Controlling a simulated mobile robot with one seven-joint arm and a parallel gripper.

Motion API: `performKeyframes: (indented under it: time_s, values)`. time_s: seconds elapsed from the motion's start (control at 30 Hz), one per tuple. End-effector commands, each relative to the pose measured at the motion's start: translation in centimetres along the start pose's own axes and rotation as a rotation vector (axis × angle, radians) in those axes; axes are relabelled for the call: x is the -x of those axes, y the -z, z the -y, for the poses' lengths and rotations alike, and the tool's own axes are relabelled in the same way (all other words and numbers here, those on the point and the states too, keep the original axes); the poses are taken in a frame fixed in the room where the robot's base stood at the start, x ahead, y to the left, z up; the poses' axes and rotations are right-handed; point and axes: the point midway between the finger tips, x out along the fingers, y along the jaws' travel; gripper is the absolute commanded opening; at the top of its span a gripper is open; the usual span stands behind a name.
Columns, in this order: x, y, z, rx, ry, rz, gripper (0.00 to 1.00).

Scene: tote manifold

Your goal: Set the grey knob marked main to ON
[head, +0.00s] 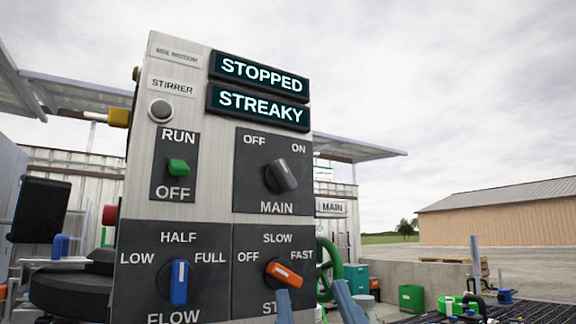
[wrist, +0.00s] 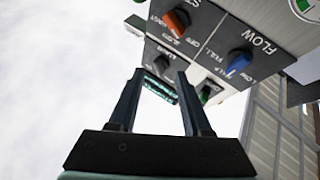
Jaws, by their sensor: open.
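The grey knob (head: 281,177) sits on a dark plate marked MAIN, with OFF at upper left and ON at upper right. Its bar slants from upper left to lower right, the upper end toward OFF. In the wrist view, a small dark knob (wrist: 162,64) beyond the fingers appears to be the same one. My gripper (head: 316,303) shows as two blue-grey fingertips at the bottom edge of the head view, below and apart from the knob. In the wrist view my gripper (wrist: 159,76) is open, with nothing held between its fingers.
The panel also carries a green RUN/OFF switch (head: 178,167), a blue FLOW knob (head: 179,283) and an orange knob (head: 284,274) below the grey one. Displays read STOPPED (head: 260,77) and STREAKY (head: 258,106). A green handwheel (head: 327,266) stands right of the panel.

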Motion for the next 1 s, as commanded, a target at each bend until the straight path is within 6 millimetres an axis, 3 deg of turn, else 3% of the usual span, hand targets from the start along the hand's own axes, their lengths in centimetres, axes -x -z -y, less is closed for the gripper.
performKeyframes:
  time_s: [0.03,0.1,0.4,0.7,1.0]
  values:
    - [-1.9,1.9,-1.1,0.019,0.019,0.037,0.49]
    - [-3.0,2.6,-1.8,0.044,0.060,0.087,0.49]
    - [-6.4,6.6,-4.8,0.164,0.276,0.257,0.49]
    - [-6.8,11.0,-6.8,0.280,0.501,0.335,0.49]
    - [-6.7,11.5,-6.8,0.311,0.573,0.343,0.49]
